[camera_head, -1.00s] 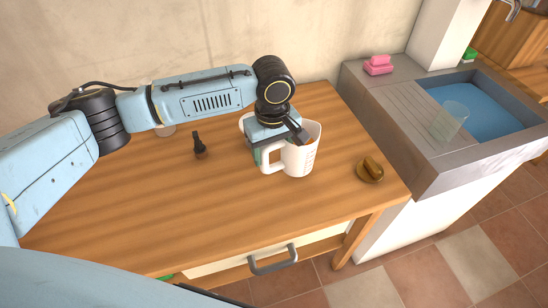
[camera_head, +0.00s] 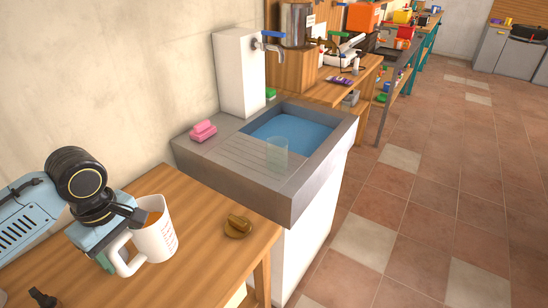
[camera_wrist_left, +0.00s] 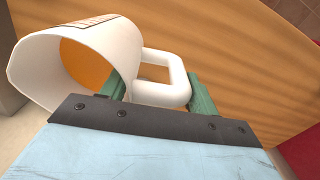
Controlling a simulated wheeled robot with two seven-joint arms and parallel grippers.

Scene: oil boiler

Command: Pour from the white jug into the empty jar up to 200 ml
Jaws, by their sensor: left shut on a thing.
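The white jug (camera_head: 160,238) is at the left of the head view, upright, with red markings on its side and orange-brown liquid inside. It also shows in the left wrist view (camera_wrist_left: 117,45). My left gripper (camera_head: 112,254) is shut on the jug's handle, with its green fingers either side of the handle in the wrist view (camera_wrist_left: 160,93). I cannot tell whether the jug's base touches the table. A clear, empty-looking glass jar (camera_head: 277,155) stands on the sink's ribbed drainboard, to the right of the jug. My right gripper is not in view.
The wooden table (camera_head: 195,205) ends beside the grey sink (camera_head: 245,185). A brown object on a small dish (camera_head: 237,226) sits near the table's right edge. Pink sponges (camera_head: 203,131) lie on the sink's left corner. A white column with a tap (camera_head: 240,75) rises behind.

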